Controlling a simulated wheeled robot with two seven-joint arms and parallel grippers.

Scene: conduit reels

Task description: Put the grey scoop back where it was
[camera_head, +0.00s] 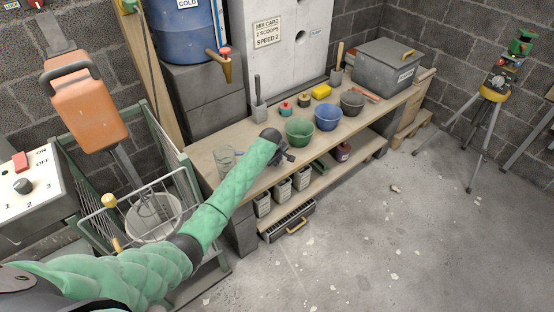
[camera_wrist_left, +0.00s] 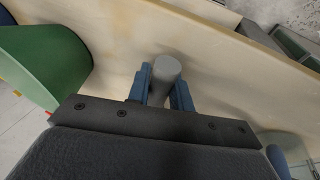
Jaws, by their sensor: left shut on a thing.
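My left gripper (camera_head: 288,157) is over the front edge of the wooden bench, in front of the green bowl (camera_head: 299,132). In the left wrist view my left gripper (camera_wrist_left: 163,88) has its two blue fingers shut on a grey, round-ended piece, the grey scoop (camera_wrist_left: 167,68). Only this end, like a handle, shows; the rest of the scoop is hidden. In the left wrist view the green bowl (camera_wrist_left: 40,58) lies to the left of the gripper, apart from it. My right gripper is not in view.
A blue bowl (camera_head: 327,116) and a dark grey bowl (camera_head: 352,102) stand beyond the green one. A glass jug (camera_head: 225,160) stands at the bench's near end. Left is a mixer (camera_head: 85,105) over a bucket (camera_head: 153,226). Several white containers (camera_head: 282,192) stand on the lower shelf.

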